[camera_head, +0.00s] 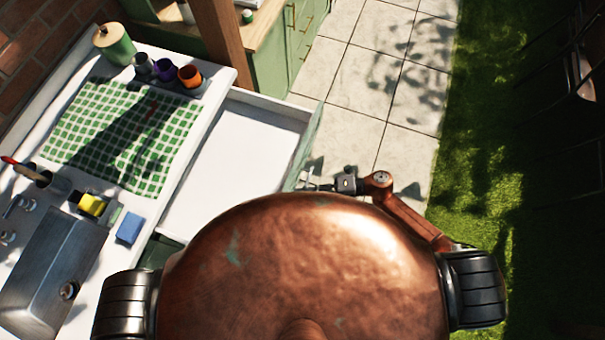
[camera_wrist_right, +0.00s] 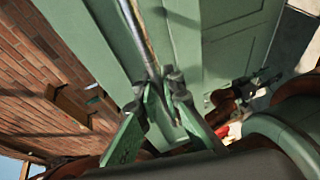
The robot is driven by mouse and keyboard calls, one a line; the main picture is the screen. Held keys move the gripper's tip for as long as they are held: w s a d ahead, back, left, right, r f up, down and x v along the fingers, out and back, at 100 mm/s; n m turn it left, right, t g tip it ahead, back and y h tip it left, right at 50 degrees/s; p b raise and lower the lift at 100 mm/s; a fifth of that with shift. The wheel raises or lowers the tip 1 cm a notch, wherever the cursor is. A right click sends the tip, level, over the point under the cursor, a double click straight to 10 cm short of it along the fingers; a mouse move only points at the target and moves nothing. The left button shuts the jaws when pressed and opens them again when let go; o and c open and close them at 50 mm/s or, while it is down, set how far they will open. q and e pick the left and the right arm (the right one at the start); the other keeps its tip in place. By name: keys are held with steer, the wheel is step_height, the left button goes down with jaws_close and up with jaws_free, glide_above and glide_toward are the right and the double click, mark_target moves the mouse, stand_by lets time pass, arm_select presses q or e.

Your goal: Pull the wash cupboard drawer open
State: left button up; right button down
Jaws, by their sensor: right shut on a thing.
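The wash cupboard drawer (camera_head: 240,150) stands well out from under the white counter in the head view, its white inside bare. Its green front (camera_head: 308,145) faces right, toward the paving. My right gripper (camera_head: 312,184) is at that front, near its lower end in the picture. In the right wrist view the right gripper (camera_wrist_right: 165,88) is shut on the long metal bar handle (camera_wrist_right: 138,32) across the green front (camera_wrist_right: 90,35). A dark gripper-like part, probably my left gripper (camera_wrist_right: 262,78), shows behind it; its fingers are too small to judge.
The counter holds a green checked cloth (camera_head: 120,135), a green jar (camera_head: 114,45), an orange cup (camera_head: 190,76), a blue sponge (camera_head: 129,228) and a metal sink (camera_head: 50,265). A wooden post (camera_head: 220,40) rises beyond the drawer. Paving (camera_head: 350,75) lies clear to the right.

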steer(key=c, duration=2)
jaws_free()
steer(key=shift+c, duration=0.2)
steer(key=d+r, duration=0.2)
steer(key=d, duration=1)
